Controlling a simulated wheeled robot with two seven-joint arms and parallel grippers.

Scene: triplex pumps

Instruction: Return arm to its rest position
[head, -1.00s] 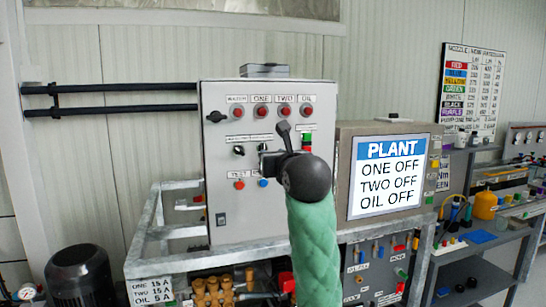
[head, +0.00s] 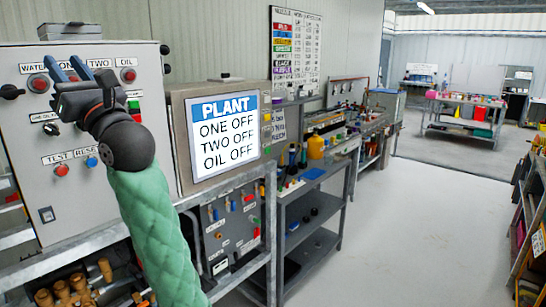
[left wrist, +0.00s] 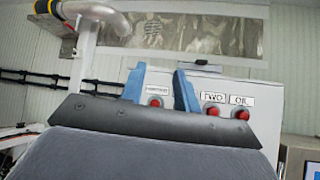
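My left arm (head: 150,225), in a green quilted sleeve, rises from the bottom of the head view in front of the grey control panel (head: 25,150). My left gripper (head: 68,68) is raised before the panel's upper part, hiding part of its lamps and switches. Its two blue fingers stand apart with nothing between them. The left wrist view also shows the open fingers (left wrist: 160,88), with the panel's red lamps behind them. Whether the fingers touch the panel cannot be told. My right gripper is not in view.
A screen (head: 224,135) reads PLANT, ONE OFF, TWO OFF, OIL OFF. A metal frame (head: 230,280) holds panel and screen. A cluttered bench (head: 320,195) stands right of it. Open floor (head: 410,225) lies to the right, with shelving (head: 530,210) at the right edge.

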